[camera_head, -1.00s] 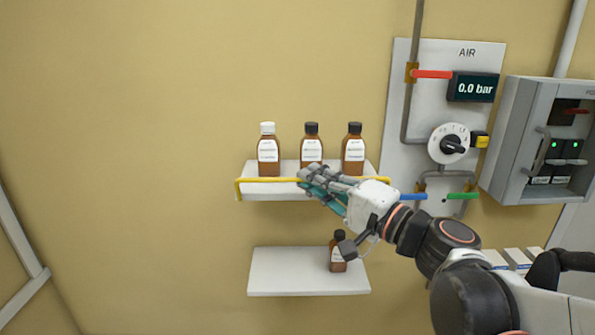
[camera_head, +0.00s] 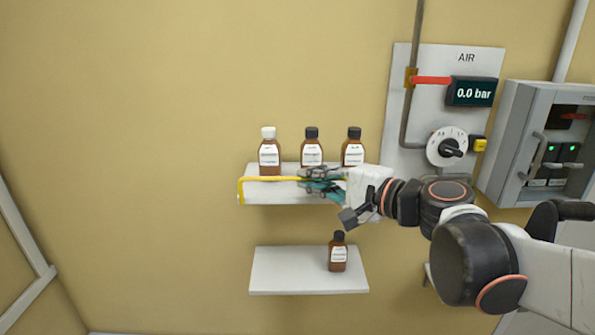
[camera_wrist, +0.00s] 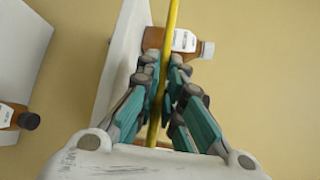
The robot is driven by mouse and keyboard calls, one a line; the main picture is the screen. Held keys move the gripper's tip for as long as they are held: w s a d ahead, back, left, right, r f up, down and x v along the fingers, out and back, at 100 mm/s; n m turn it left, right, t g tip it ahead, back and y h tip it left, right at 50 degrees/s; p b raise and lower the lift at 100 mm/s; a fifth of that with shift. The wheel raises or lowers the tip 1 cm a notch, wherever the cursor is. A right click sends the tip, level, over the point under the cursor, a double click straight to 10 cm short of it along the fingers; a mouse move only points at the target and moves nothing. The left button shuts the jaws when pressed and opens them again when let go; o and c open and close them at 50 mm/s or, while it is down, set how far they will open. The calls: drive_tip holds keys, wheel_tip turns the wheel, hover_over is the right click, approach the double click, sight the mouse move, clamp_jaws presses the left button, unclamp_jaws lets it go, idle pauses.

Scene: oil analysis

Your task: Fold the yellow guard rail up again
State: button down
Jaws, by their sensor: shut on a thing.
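The yellow guard rail (camera_head: 268,179) runs along the front edge of the upper white shelf (camera_head: 265,196), with its left end bent back to the shelf. It stands at about the height of the shelf top, in front of the bottles' lower parts. My gripper (camera_head: 310,182) is shut on the rail near its right part. In the wrist view the rail (camera_wrist: 171,30) passes between the teal fingers of my gripper (camera_wrist: 162,88). The rail's right end is hidden behind my gripper in the head view.
A white-capped bottle (camera_head: 269,155) and two black-capped bottles (camera_head: 312,150) (camera_head: 352,152) stand on the upper shelf. Another brown bottle (camera_head: 338,253) stands on the lower shelf (camera_head: 285,272). An air panel (camera_head: 405,120) and a grey cabinet (camera_head: 512,125) are at the right. The wall at left is clear.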

drive_tip(key=c, duration=1.7)
unclamp_jaws()
drive_tip(key=shift+r, duration=0.1)
